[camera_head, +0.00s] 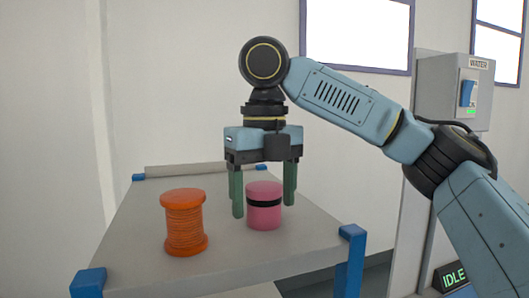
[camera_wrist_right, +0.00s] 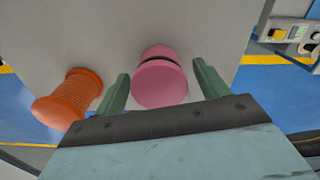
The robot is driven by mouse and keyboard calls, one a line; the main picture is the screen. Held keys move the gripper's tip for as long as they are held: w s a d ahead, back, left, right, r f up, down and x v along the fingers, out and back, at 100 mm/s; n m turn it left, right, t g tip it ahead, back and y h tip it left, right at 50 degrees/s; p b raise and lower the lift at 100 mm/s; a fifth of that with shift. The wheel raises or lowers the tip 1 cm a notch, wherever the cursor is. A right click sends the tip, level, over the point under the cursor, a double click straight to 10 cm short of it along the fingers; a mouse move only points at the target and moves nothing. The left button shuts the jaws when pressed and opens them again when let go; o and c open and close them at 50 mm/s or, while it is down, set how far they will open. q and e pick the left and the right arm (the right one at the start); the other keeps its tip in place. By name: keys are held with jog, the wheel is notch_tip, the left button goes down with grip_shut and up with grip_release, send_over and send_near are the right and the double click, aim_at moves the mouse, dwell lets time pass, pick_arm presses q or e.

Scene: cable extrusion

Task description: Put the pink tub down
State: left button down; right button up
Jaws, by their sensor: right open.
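The pink tub (camera_head: 264,214), a short cylinder with a black band, stands upright on the grey table (camera_head: 220,271). My right gripper (camera_head: 263,205) points straight down over it, with its green fingers apart on either side of the tub. In the right wrist view the tub (camera_wrist_right: 160,83) lies between the two fingers (camera_wrist_right: 161,88), with gaps visible on both sides. My left gripper does not show.
An orange spool (camera_head: 185,222) stands on the table just left of the tub; it also shows in the right wrist view (camera_wrist_right: 68,98). Blue corner posts (camera_head: 351,252) mark the table's edges. A grey WATER box (camera_head: 455,90) is on the right.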

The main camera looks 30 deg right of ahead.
aim_at(264, 186)
notch_tip(264, 186, up, 11)
jog(key=shift+r, duration=0.15)
dwell(0.4)
